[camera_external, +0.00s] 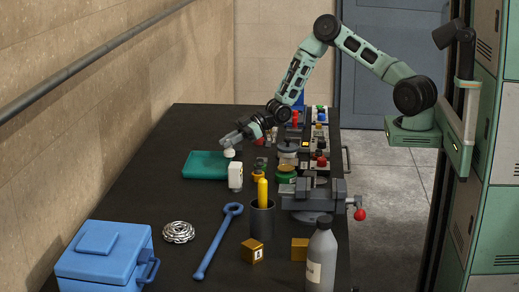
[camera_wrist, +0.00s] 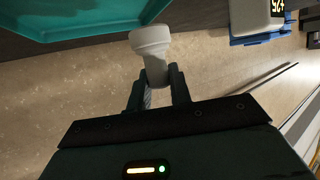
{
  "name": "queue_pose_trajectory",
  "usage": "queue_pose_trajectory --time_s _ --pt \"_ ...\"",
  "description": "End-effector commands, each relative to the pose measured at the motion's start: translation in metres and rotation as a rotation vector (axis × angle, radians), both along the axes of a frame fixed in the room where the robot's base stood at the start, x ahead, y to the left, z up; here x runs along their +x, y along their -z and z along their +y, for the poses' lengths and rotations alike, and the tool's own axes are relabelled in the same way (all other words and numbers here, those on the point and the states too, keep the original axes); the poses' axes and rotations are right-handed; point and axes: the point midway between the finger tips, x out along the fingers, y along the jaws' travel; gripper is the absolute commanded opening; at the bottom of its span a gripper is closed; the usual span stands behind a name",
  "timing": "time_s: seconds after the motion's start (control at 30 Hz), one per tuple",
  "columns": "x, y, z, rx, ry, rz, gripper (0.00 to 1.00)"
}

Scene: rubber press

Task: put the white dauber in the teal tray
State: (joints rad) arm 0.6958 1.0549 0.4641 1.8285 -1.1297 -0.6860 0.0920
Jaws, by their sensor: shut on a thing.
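My gripper (camera_wrist: 160,90) is shut on the white dauber (camera_wrist: 152,45), which sticks out beyond the fingertips in the wrist view. In the external view the gripper (camera_external: 230,142) is at the near end of the arm, with the white dauber (camera_external: 229,153) under it. The teal tray (camera_external: 200,166) lies on the dark table. The dauber shows against the tray's right part, and I cannot tell its exact height above it. In the wrist view the teal tray (camera_wrist: 80,22) is at the upper left, just beyond the dauber.
A white device (camera_external: 235,176) stands right of the tray; a white device with a display (camera_wrist: 252,16) shows in the wrist view. The table left of the tray is clear.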

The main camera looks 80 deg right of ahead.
Motion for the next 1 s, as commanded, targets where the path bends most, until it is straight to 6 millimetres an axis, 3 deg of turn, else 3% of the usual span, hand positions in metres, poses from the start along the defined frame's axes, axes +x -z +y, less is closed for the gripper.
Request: queue_pose_trajectory --time_s 0.03,0.1,0.3,0.4,0.6,1.0 --pt "0.021 -0.004 -0.008 -0.006 0.034 -0.009 0.0" --pt "0.042 -0.013 -0.019 -0.005 0.078 -0.007 0.0" --pt "0.078 -0.033 -0.034 -0.002 0.152 -0.001 0.0" --pt "0.083 -0.029 -0.037 0.0 0.165 0.004 0.0" --pt "0.083 0.004 -0.037 0.001 0.166 0.006 0.0" --pt "0.083 0.052 -0.038 0.0 0.166 0.003 0.0"
